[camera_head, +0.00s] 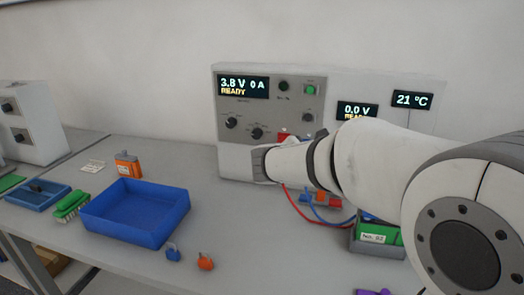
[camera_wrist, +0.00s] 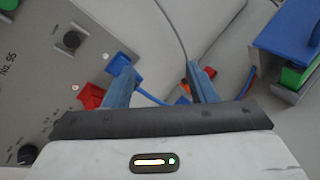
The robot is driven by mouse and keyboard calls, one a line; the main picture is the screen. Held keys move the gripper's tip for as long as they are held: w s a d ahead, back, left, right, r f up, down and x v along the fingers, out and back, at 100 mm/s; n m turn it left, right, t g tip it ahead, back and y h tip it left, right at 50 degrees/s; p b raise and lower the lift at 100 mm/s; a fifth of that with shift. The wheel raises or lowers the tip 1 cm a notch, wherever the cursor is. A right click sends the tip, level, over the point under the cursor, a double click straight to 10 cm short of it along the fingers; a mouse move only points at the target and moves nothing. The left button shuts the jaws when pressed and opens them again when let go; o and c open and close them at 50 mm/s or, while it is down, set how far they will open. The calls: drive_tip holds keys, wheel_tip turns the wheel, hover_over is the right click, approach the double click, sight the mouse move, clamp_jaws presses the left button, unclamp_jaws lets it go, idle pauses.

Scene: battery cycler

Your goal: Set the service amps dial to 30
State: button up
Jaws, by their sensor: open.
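The cycler's grey panel (camera_head: 270,108) stands at the back, with a display (camera_head: 243,87) reading 3.8 V, 0 A, READY. It carries black dials: a left one (camera_head: 232,123), a middle one (camera_head: 257,133) and a right one (camera_head: 308,117). Their labels are too small to read, so I cannot tell which is service amps. The wrist view shows the panel slanted at left, with an upper black dial (camera_wrist: 72,40) and a lower one (camera_wrist: 27,154). My gripper (camera_wrist: 161,78) is open and empty, beside red and blue parts on the panel. My arm hides it in the head view.
Red and blue cables run below my arm.

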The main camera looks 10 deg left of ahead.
drive_tip(key=w+a+f+n+t+y+b, duration=0.2)
drive_tip(key=w+a+n+t, duration=0.3)
drive_tip(key=a, duration=0.6)
drive_tip(key=n+t+y+b, duration=0.1)
drive_tip(key=n+y+b, duration=0.15)
drive_tip(key=n, duration=0.35)
approach(256, 136)
drive_tip(key=w+p, duration=0.1)
drive_tip(key=w, duration=0.5)
drive_tip(key=w+d, duration=0.1)
drive_tip(key=w, duration=0.1)
drive_tip(key=shift+w+d+p, duration=0.1)
drive_tip(key=shift+w+p, duration=0.15)
drive_tip(key=shift+p, duration=0.1)
drive_tip(key=shift+c, duration=0.4)
drive_tip(key=c, duration=0.9)
